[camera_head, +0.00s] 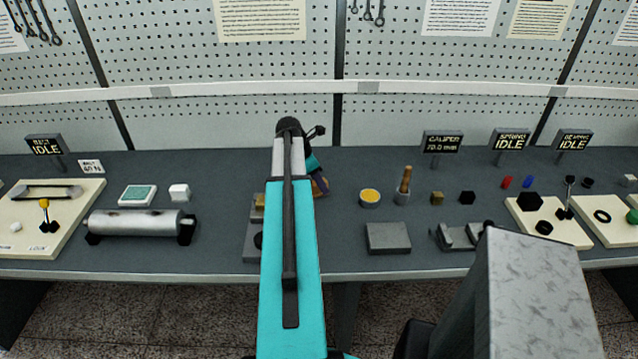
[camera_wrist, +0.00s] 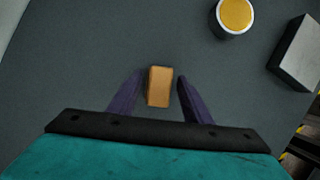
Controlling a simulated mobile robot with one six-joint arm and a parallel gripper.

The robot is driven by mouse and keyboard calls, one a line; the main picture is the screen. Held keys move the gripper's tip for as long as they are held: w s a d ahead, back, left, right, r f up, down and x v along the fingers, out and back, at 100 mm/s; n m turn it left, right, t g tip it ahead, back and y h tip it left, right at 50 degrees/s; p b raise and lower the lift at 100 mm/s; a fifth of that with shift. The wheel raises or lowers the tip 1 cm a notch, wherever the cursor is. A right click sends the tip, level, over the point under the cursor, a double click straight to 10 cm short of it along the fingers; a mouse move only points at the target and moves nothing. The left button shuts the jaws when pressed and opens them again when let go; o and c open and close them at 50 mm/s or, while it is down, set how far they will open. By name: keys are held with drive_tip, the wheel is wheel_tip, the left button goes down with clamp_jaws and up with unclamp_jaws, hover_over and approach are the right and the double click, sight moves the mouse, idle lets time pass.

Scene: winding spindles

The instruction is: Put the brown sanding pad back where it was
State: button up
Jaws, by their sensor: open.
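The brown sanding pad (camera_wrist: 160,87) is a small tan-orange block on the dark grey bench in the wrist view. My gripper (camera_wrist: 160,79) is open, with one purple finger on each side of the pad and a narrow gap showing at both sides. In the head view my arm covers most of this spot. The gripper (camera_head: 319,184) shows only in part there, with a bit of brown beside it. Whether the pad touches the bench fully cannot be told.
A yellow-topped round tin (camera_head: 370,196) and a grey block (camera_head: 388,237) stand to the right of my gripper. A cup with a wooden handle (camera_head: 403,190) is beyond the tin. A grey fixture (camera_head: 251,244) is partly hidden by my arm at left.

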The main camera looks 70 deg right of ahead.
drive_tip(key=b+v, duration=0.2)
drive_tip(key=v, duration=0.9)
drive_tip(key=shift+r, duration=0.3)
drive_tip(key=shift+w+a, duration=0.1)
drive_tip(key=shift+a, duration=0.05)
idle(0.5)
